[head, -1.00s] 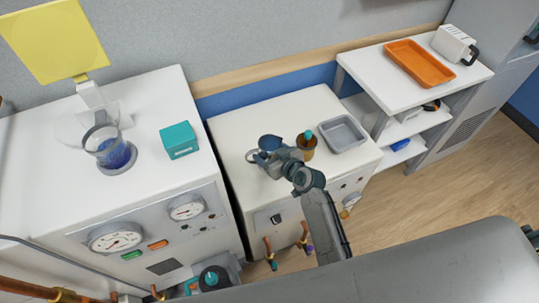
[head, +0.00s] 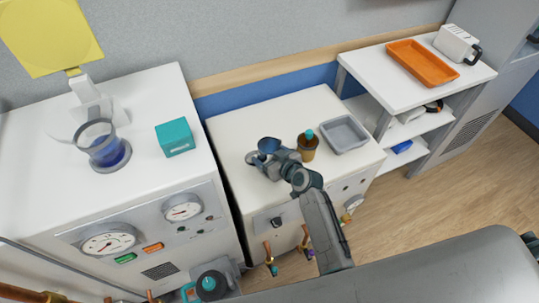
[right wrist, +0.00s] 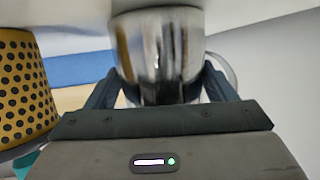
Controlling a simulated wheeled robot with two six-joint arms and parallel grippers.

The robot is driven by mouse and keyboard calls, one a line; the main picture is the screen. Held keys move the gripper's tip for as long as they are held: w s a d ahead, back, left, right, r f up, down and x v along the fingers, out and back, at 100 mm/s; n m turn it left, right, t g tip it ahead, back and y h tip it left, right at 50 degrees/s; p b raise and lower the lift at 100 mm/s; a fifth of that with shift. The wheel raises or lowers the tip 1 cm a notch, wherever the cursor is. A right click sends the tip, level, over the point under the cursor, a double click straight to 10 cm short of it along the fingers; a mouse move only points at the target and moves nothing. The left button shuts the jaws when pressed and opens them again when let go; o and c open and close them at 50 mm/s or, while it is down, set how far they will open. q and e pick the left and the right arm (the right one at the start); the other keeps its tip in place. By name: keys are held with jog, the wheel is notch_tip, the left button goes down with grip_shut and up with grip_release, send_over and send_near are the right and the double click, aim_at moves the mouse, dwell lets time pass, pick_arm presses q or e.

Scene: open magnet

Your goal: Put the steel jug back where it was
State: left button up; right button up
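The steel jug (head: 268,145) is at the left part of the middle bench top, its open mouth up and its handle to the left. In the right wrist view the shiny jug (right wrist: 160,50) fills the space between my right gripper's fingers. My right gripper (head: 269,160) is shut around the jug's body and hides its lower part in the head view. The jug is at or very near the bench top; I cannot tell whether it touches. My left gripper is not in view.
A brown dotted cup (head: 308,147) with a teal top stands close right of my right gripper, and a grey tray (head: 344,134) lies beyond it. The left cabinet holds a glass vessel with blue contents (head: 106,152) and a teal box (head: 174,137). The bench's front part is clear.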

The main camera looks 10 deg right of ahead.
jog(key=o, duration=0.3)
jog(key=shift+r, duration=0.2)
jog(key=shift+s+d, duration=0.1)
jog(key=shift+s, duration=0.2)
jog(key=b+v, duration=0.1)
jog(key=v, duration=1)
jog(key=shift+s+r+b, duration=0.1)
jog(key=shift+r+b, duration=0.15)
jog(key=shift+b, duration=0.05)
